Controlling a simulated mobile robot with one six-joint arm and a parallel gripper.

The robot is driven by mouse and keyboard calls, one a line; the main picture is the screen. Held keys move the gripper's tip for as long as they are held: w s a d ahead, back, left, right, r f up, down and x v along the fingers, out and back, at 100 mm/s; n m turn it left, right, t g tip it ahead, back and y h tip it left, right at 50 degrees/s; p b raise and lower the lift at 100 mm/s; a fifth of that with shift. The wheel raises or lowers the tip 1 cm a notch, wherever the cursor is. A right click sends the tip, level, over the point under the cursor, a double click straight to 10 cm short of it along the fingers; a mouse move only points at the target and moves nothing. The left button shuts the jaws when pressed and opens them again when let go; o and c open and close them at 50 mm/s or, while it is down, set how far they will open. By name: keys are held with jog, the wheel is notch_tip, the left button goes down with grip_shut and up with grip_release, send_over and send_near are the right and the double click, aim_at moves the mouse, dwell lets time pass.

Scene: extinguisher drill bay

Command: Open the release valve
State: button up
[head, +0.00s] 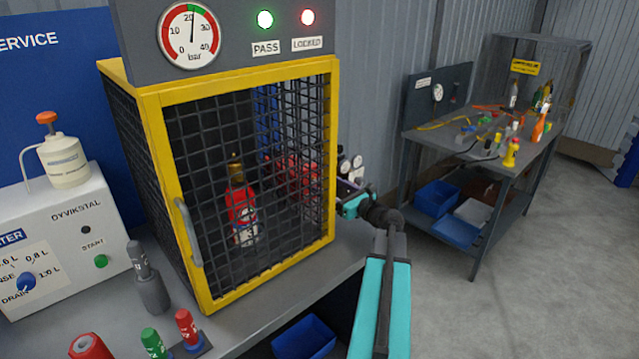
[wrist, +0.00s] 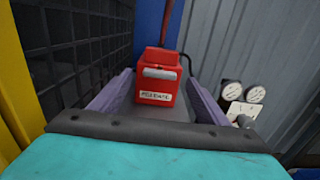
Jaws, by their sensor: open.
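The release valve (wrist: 157,95) is a red block with a white label, seen in the wrist view. Its silver-grey lever (wrist: 159,73) lies horizontally across the front, and a red pipe rises above it. My gripper (wrist: 158,80) is open, with one purple finger on each side of the block; I cannot tell whether they touch it. In the head view my gripper (head: 347,190) is beside the cage's right side, and I cannot make out the valve there. A red extinguisher (head: 241,208) stands upright inside the yellow-framed mesh cage (head: 150,140), whose door looks shut.
A pressure gauge (head: 189,35) above the cage reads just over 20 bar, beside PASS (head: 265,19) and LOCKED (head: 307,17) lamps. Small gauges (wrist: 243,93) are right of the valve. The cage wall is close on the left. Open floor (head: 540,260) lies right.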

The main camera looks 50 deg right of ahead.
jog(key=shift+w+d+p, duration=0.15)
jog(key=shift+w+p, duration=0.2)
jog(key=shift+w, duration=2)
